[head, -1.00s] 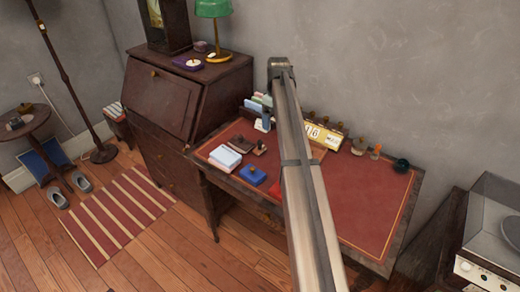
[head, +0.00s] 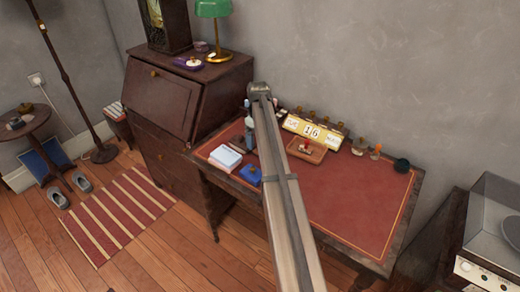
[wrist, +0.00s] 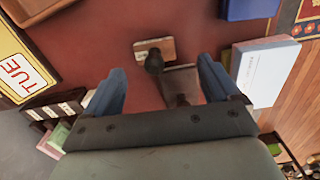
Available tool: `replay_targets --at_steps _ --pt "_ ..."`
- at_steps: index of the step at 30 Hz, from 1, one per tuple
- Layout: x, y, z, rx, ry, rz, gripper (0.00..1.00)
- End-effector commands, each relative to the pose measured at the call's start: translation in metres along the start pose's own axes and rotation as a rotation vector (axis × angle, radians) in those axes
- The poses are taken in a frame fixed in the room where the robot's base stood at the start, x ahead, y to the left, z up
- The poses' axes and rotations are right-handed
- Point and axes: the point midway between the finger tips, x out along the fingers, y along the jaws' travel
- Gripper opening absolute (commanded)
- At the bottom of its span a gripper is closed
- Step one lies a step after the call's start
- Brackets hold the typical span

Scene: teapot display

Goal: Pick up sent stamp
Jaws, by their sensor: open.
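In the wrist view, a stamp with a dark round knob and a pale wooden base (wrist: 142,48) stands on the red desk top, just beyond and between my fingertips. A second, grey-brown stamp-like piece (wrist: 182,82) sits closer, partly hidden behind my gripper's body. I cannot read a label on either, so I cannot tell which is the sent stamp. My gripper (wrist: 161,70) is open and empty, its blue fingers on either side of the two pieces. In the head view my gripper (head: 249,128) is over the desk's left part, and the arm hides the stamps.
A stack of pale envelopes (head: 224,158) and a blue pad (head: 249,174) lie close by on the desk (head: 365,205). A wooden tray (head: 318,155) and a calendar (head: 325,134) stand to the right.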

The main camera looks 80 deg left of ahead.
Motion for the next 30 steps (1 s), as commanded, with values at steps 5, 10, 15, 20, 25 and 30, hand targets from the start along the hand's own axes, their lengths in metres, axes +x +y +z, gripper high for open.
replay_targets --at_steps 5,10,15,20,25,30 --pt "0.008 0.002 0.001 0.000 0.000 0.000 0.89" --pt "0.028 0.006 0.004 0.000 0.000 0.000 0.89" --pt "0.048 0.006 0.004 0.000 0.000 0.000 0.89" --pt "0.053 0.007 0.004 0.000 0.001 0.001 0.89" --pt "0.052 0.007 0.004 0.000 0.001 0.001 0.85" --pt "0.052 0.006 0.004 0.000 0.001 0.000 0.68"
